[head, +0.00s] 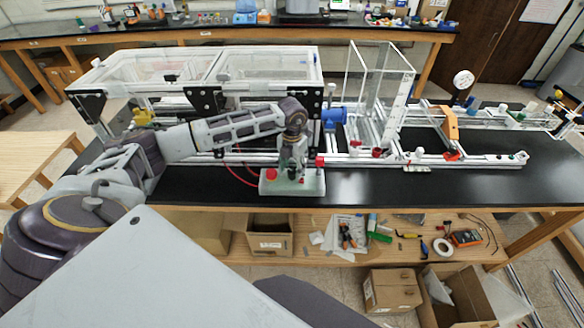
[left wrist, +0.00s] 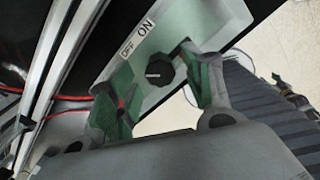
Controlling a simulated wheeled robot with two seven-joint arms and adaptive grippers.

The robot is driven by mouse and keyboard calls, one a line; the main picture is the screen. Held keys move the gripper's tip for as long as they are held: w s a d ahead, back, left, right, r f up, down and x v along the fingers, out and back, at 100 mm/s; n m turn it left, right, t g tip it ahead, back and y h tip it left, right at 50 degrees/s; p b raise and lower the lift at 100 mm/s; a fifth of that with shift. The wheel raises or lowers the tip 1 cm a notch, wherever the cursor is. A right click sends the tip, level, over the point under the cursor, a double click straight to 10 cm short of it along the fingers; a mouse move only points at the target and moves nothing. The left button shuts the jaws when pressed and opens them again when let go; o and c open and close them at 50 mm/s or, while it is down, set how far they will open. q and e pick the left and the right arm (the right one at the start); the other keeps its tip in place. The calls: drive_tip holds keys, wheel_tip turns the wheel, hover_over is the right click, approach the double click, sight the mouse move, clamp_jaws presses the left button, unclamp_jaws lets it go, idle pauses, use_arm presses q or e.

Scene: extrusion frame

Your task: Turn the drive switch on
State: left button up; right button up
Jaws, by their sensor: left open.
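The drive switch is a black rotary knob (left wrist: 159,70) on the face of a pale green control box (left wrist: 215,22). An OFF/ON label (left wrist: 138,38) is fixed beside the knob; which way the knob points is hard to tell. In the head view the control box (head: 312,184) sits at the front edge of the black bench, with a red button (head: 271,174) on its left part. My left gripper (head: 293,168) reaches down over the box. Its green-padded fingers are open, one on each side of the knob, with visible gaps. My right gripper is out of view.
The aluminium extrusion frame (head: 440,158) runs along the bench behind the box. A clear tank (head: 270,65) stands behind my arm. Red wires (head: 238,176) run left of the box. A lower shelf (head: 300,243) holds tools and cartons. The bench front (head: 420,190) right of the box is clear.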

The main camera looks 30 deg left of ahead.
use_arm(q)
drive_tip(key=shift+f, duration=0.4)
drive_tip(key=c, duration=0.9)
drive_tip(key=shift+c, duration=0.6)
